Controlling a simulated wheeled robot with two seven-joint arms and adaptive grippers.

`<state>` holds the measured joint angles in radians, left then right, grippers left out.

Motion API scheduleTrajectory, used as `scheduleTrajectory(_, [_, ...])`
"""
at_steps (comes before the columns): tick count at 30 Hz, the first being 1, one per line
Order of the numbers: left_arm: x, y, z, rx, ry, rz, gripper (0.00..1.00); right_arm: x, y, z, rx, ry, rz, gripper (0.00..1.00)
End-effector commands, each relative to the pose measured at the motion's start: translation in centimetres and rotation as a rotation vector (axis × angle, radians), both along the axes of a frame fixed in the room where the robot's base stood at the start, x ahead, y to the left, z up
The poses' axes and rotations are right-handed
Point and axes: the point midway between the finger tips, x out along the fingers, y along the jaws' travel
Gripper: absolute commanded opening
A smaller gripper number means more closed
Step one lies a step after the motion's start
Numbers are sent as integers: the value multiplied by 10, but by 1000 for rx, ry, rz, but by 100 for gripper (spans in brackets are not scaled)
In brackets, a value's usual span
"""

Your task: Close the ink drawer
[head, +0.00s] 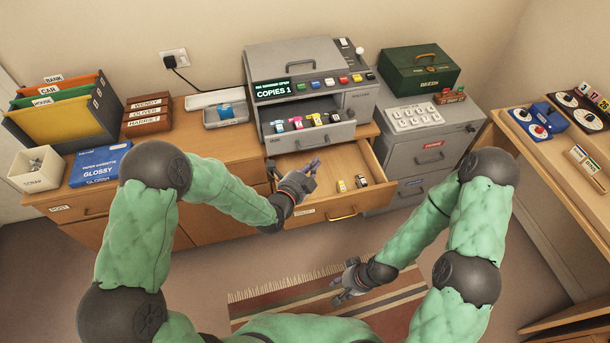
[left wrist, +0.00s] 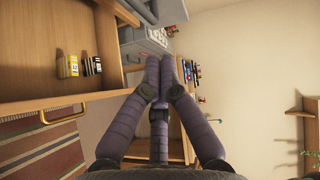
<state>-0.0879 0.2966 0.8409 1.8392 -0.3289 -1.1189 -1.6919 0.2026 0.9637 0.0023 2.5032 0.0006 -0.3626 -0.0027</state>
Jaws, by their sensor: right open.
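The ink drawer (head: 335,133) is the grey tray pulled out from the copier (head: 293,57), with several coloured cartridges in it. The copier's screen (head: 272,91) is lit and shows "COPIES 1"; its small top line is hard to read. My left gripper (head: 313,167) is below and in front of the ink drawer, over the open wooden drawer (head: 365,198), apart from the tray. In the left wrist view its fingers (left wrist: 168,62) come together at the tips with nothing visible between them. My right gripper (head: 342,290) is open and low, above the striped rug.
The open wooden drawer holds a yellow box (head: 341,186) and a dark one (head: 361,181). A grey cabinet (head: 425,160) with a white button panel and a green box (head: 418,70) stands right. A grey tray (head: 225,115) lies left of the copier. The striped rug (head: 390,303) lies below.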

Motion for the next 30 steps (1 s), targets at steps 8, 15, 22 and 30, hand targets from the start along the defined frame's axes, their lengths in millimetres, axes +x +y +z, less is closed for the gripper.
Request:
scheduleTrajectory(8, [39, 1, -9, 0, 0, 2, 0, 0, 0, -11, 0, 0, 0, 44])
scheduleTrajectory(15, [52, 5, -11, 0, 0, 0, 0, 0, 0, -14, 0, 0, 0, 44])
scheduleTrajectory(22, [52, 5, -11, 0, 1, 0, 0, 0, 0, -13, 0, 0, 0, 44])
scheduleTrajectory(30, [55, 6, -12, 0, -1, 1, 0, 0, 0, -18, 0, 0, 0, 44])
